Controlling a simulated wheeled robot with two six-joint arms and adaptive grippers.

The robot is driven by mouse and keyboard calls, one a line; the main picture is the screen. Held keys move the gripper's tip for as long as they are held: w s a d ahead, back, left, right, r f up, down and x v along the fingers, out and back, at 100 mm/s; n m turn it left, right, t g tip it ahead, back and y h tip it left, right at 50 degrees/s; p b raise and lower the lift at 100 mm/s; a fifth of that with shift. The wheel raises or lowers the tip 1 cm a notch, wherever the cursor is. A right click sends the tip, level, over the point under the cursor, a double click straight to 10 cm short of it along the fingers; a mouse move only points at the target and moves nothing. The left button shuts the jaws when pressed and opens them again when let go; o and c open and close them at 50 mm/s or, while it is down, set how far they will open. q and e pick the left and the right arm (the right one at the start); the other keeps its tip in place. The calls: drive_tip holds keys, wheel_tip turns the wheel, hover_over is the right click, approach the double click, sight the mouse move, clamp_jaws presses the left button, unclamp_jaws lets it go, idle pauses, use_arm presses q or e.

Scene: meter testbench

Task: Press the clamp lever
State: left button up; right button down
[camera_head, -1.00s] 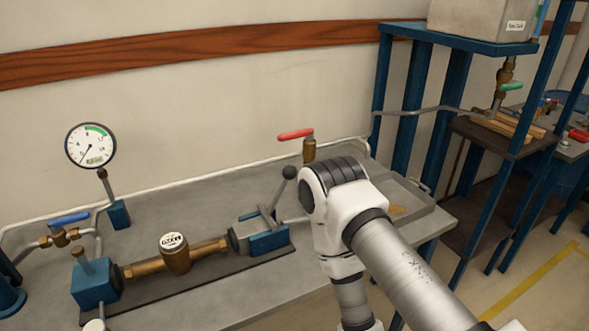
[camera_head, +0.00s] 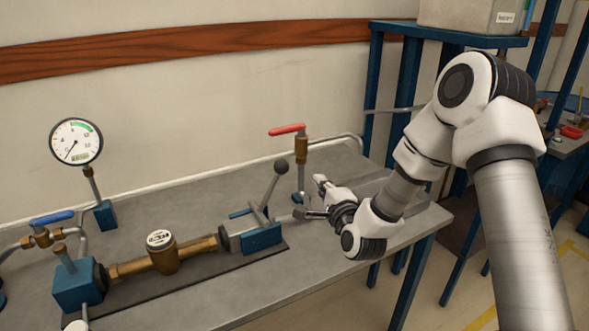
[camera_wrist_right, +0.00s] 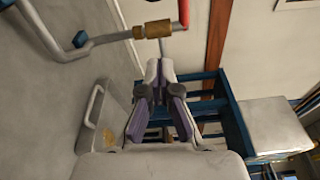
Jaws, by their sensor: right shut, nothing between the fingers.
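The clamp lever (camera_head: 266,192) is a grey arm with a dark ball knob (camera_head: 280,167). It stands up, tilted to the right, on the blue clamp block (camera_head: 262,238) at the right end of the brass meter line. My right gripper (camera_head: 321,182) is to the right of the lever, apart from the knob, beside the red-handled valve. In the right wrist view the right gripper (camera_wrist_right: 159,66) is shut with nothing between its fingers. The lever does not show in that view.
The red-handled valve (camera_head: 301,148) and its pipe rise close behind the right gripper. A round brass meter (camera_head: 164,252) sits in the line. A pressure gauge (camera_head: 76,141) stands at the left. A blue rack (camera_head: 376,85) stands at the right. The table front is clear.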

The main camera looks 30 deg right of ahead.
drive_tip(key=w+a+p, duration=0.2)
drive_tip(key=w+p, duration=0.3)
drive_tip(key=w, duration=0.4)
drive_tip(key=shift+w+f, duration=0.15)
drive_tip(key=shift+w, duration=0.15)
idle(0.3)
